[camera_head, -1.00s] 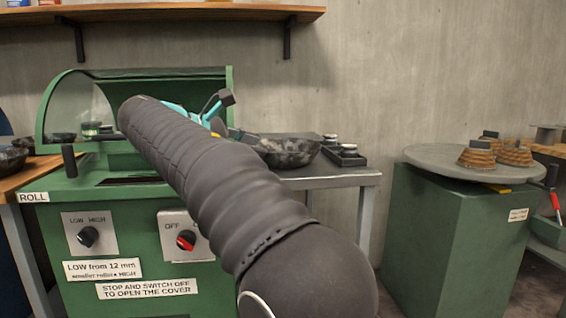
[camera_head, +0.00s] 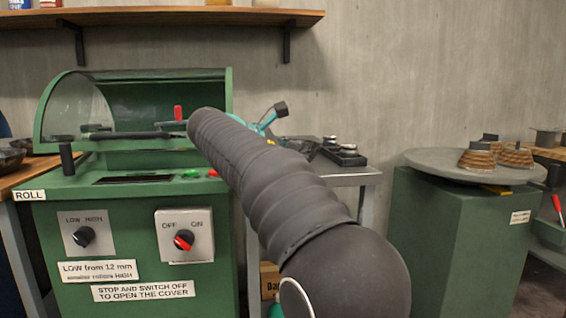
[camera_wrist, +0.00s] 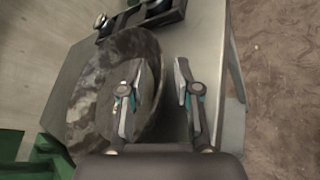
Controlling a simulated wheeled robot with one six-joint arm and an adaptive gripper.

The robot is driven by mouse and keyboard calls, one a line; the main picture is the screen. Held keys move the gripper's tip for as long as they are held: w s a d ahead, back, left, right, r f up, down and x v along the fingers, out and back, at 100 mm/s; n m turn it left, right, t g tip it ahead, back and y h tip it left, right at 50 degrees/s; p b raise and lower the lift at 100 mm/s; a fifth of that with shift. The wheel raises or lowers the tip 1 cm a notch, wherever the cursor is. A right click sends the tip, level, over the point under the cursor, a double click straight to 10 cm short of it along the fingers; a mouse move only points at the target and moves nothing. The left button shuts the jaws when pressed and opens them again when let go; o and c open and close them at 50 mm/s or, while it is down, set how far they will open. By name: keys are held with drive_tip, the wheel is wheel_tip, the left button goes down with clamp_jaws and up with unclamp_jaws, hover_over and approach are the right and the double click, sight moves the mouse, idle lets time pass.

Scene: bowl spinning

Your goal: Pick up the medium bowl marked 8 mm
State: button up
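A dark mottled bowl (camera_wrist: 88,95) stands on the grey metal table, filling the left middle of the wrist view. No mark is legible on it, so I cannot tell whether it is the medium 8 mm bowl. In the head view, my arm covers most of the bowl (camera_head: 306,147). My gripper (camera_wrist: 159,63) is open. Its left finger shows over the inside of the bowl and its right finger is outside, with the right-hand wall between them. I cannot tell whether either finger touches it. Part of the gripper (camera_head: 268,118) shows behind my arm in the head view.
A black tray with small weights (camera_wrist: 150,14) is just beyond the bowl; it also shows in the head view (camera_head: 345,153). The green roller machine (camera_head: 140,225) with its clear cover stands left. A round stone plate (camera_head: 430,160) with brown stacked pieces is right.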

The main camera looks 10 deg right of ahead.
drive_tip(key=shift+x, duration=0.75)
clamp_jaws()
drive_tip(key=shift+a, duration=0.1)
